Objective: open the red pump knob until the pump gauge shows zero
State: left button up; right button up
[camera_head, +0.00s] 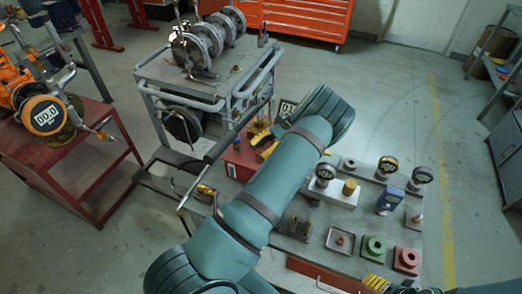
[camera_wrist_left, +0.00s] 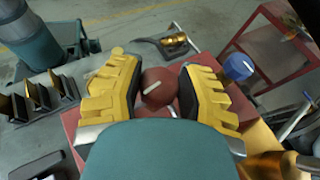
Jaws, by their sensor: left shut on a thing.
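The red pump knob (camera_wrist_left: 159,87) is round with a white line across its top. In the left wrist view it sits between the yellow fingers of my left gripper (camera_wrist_left: 160,90), which is shut on it. In the head view my left gripper (camera_head: 262,140) is by the red pump box (camera_head: 240,161), partly behind my teal arm, and the knob is hidden. A small display (camera_head: 287,108) shows beside the arm, partly covered; its reading is unclear. Yellow fingers of my right gripper (camera_head: 375,283) show at the bottom edge; whether they are open is unclear.
A blue knob (camera_wrist_left: 238,67) is near the left gripper. The workbench (camera_head: 325,240) holds round gauges (camera_head: 388,165), a blue meter (camera_head: 390,199), and green (camera_head: 373,249) and red (camera_head: 405,260) blocks.

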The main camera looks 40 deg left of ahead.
pick_arm(q)
jog(key=shift+f, duration=0.15)
jog(key=o, duration=1.2)
jog(key=shift+s, duration=0.1)
jog(key=shift+c, duration=0.2)
jog(key=shift+v, duration=3.8)
jog(key=shift+a, duration=0.1)
